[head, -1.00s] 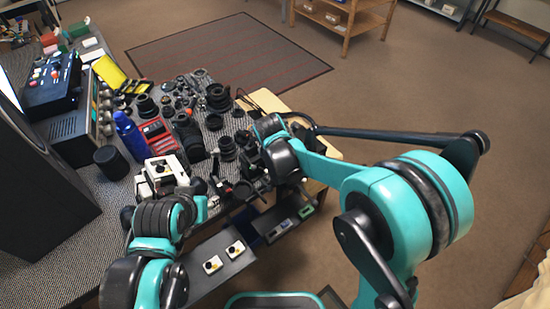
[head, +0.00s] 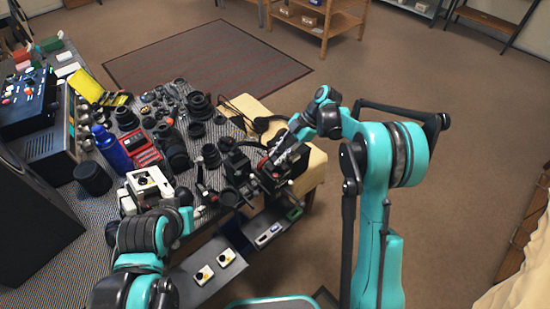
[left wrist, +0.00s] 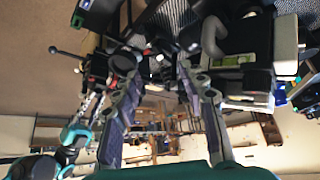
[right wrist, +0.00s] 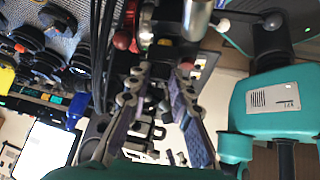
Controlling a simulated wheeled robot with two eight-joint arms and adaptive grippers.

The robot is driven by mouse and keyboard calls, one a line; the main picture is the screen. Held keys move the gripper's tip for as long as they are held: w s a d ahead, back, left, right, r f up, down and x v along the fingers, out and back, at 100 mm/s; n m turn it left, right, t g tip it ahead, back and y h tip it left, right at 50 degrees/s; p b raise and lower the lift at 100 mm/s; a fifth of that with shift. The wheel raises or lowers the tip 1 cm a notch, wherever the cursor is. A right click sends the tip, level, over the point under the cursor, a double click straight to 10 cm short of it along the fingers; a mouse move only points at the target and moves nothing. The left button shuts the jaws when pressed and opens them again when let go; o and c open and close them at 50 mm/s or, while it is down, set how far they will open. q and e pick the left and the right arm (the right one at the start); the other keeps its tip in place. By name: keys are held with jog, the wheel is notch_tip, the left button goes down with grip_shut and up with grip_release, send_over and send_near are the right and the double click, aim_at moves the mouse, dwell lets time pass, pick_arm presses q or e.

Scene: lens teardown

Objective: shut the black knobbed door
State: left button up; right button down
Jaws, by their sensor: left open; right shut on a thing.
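I cannot clearly pick out the black knobbed door in any view. My right gripper (head: 275,175) is at the right front of the work table (head: 80,270), beside dark equipment. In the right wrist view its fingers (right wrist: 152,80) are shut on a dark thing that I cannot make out. A red ball-shaped knob (right wrist: 122,40) shows just past the fingertips. My left gripper (left wrist: 160,65) is open, with dark equipment beyond its fingertips. In the head view it is mostly hidden near the white device (head: 150,186).
Several black lenses (head: 178,150), a blue bottle (head: 110,150) and a red case (head: 142,150) crowd the table. A dark panel (head: 190,285) with small white blocks is at the front. A yellowish surface (head: 310,172) lies behind the right arm.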

jog(key=shift+w+d+f+g+y+b, duration=0.3)
jog(key=shift+f+g+y+b, duration=0.2)
jog(key=shift+y, duration=0.2)
jog(key=shift+w+d+f+g+y+b, duration=0.2)
jog(key=shift+d+f+g+y+b, duration=0.25)
jog(key=shift+y+b, duration=0.2)
jog(key=c, duration=1.3)
grip_release()
jog(key=shift+c, duration=0.2)
jog(key=shift+r, duration=0.1)
notch_tip(320, 180, up, 10)
jog(key=shift+a+m, duration=0.1)
jog(key=shift+m, duration=0.2)
